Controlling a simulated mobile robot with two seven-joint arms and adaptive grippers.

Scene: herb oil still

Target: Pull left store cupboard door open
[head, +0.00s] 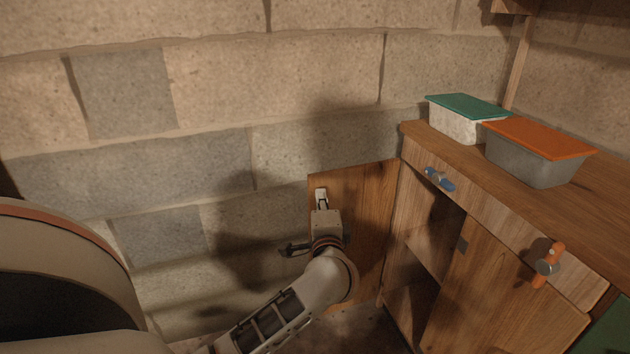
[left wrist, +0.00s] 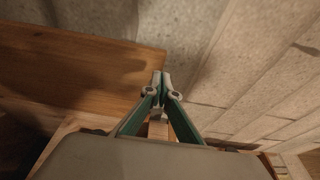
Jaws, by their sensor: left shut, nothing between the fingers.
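The store cupboard (head: 405,172) stands against the block wall at the right of the head view. Its left door (head: 372,205) is swung out wide, a plain brown wooden panel close to the wall. The left compartment (head: 436,222) shows open. My left gripper (head: 321,193) is shut and empty at the door's free edge, and its arm hides the lower part of the door. In the left wrist view, the shut fingertips (left wrist: 159,76) are beside the edge of the door panel (left wrist: 75,68); I cannot tell whether they touch it. My right gripper is not in view.
The right door (head: 490,290) is closed. A blue handle (head: 439,179) and an orange handle (head: 548,264) stick out from the cupboard front. Two lidded tubs, one with a teal lid (head: 467,106) and one with an orange lid (head: 540,138), stand on top. The block wall (head: 190,185) bounds the left side.

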